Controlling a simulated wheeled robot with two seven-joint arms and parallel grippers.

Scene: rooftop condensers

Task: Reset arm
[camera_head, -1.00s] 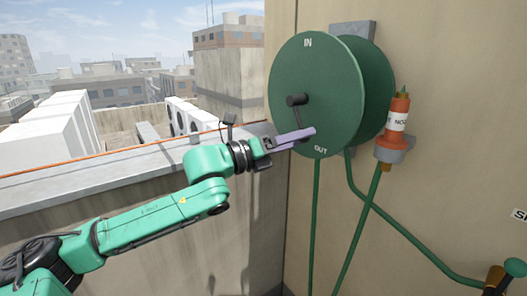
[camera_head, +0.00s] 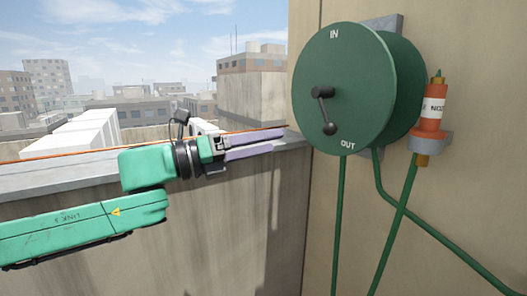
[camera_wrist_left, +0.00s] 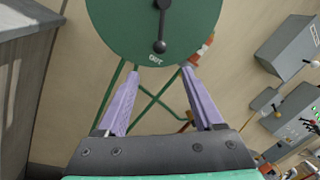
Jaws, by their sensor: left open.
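My left gripper (camera_head: 276,146) is open and empty in the head view, its two lilac fingers pointing right toward the hose reel, with a gap of air between them and the reel. In the left wrist view the fingers (camera_wrist_left: 160,88) are spread apart with nothing between them. The green hose reel (camera_head: 340,75) is fixed to the wall, marked IN at the top and OUT at the bottom. Its black crank (camera_head: 326,110) hangs downward on the reel's face and also shows in the left wrist view (camera_wrist_left: 160,25). My right gripper is in neither view.
An orange nozzle (camera_head: 431,112) sits in a grey holder (camera_head: 430,142) right of the reel. Green hoses (camera_head: 341,220) hang below. A parapet (camera_head: 215,225) with an orange line along it runs left. A grey box (camera_wrist_left: 290,50) and a panel stand right in the wrist view.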

